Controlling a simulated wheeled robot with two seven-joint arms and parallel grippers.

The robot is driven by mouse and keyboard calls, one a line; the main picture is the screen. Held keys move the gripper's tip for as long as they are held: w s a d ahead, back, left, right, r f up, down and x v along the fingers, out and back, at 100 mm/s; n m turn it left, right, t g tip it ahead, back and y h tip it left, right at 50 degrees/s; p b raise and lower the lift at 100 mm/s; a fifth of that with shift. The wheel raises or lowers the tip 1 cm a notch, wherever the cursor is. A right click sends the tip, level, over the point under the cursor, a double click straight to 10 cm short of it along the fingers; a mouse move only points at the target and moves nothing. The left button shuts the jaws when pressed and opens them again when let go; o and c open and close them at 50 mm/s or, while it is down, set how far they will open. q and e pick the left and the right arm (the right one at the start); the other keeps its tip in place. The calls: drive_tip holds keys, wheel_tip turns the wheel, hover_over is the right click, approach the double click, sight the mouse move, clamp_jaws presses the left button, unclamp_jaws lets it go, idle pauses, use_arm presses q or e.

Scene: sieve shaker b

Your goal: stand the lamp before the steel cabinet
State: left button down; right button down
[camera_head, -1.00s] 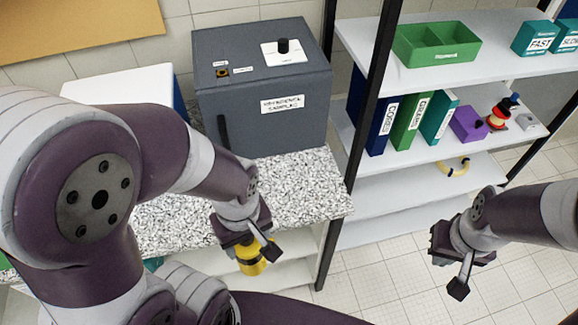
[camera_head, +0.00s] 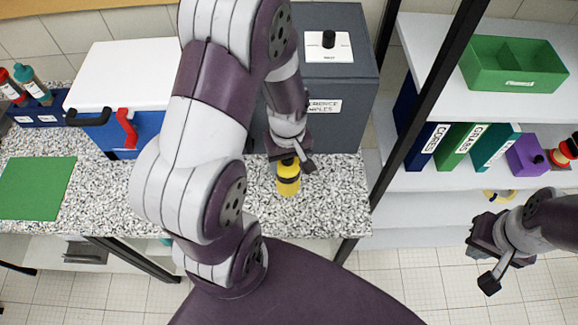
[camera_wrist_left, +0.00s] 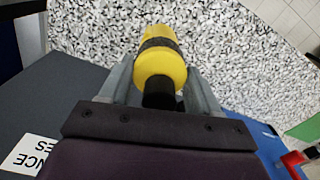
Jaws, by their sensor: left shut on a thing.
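The lamp (camera_head: 288,183) is yellow with a black band and a black top. My left gripper (camera_head: 286,160) is shut on its upper part, in front of the steel cabinet (camera_head: 340,125), a dark grey box with a white label. In the left wrist view the lamp (camera_wrist_left: 160,62) sits between the two fingers, over the speckled counter. I cannot tell whether its base touches the counter. My left arm hides the cabinet's left part. My right gripper (camera_head: 484,258) hangs at the right, before the shelf rack, away from the lamp; its finger gap is unclear.
A speckled counter (camera_head: 335,205) has bare room around the lamp. To the left are a blue cooler box (camera_head: 146,128) with a white lid and a green mat (camera_head: 36,188). A black rack post (camera_head: 425,115) stands right of the counter. Shelves hold a green tray (camera_head: 512,72) and binders.

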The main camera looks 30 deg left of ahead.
use_arm(q)
wheel_tip(320, 180, down, 4)
drive_tip(key=shift+r+p, duration=0.15)
drive_tip(key=shift+p, duration=0.3)
drive_tip(key=shift+s, duration=0.15)
drive_tip(key=shift+w+f, duration=0.2)
drive_tip(key=shift+f, duration=0.15)
drive_tip(key=shift+c, duration=1.1)
unclamp_jaws()
drive_tip(key=shift+s, duration=0.15)
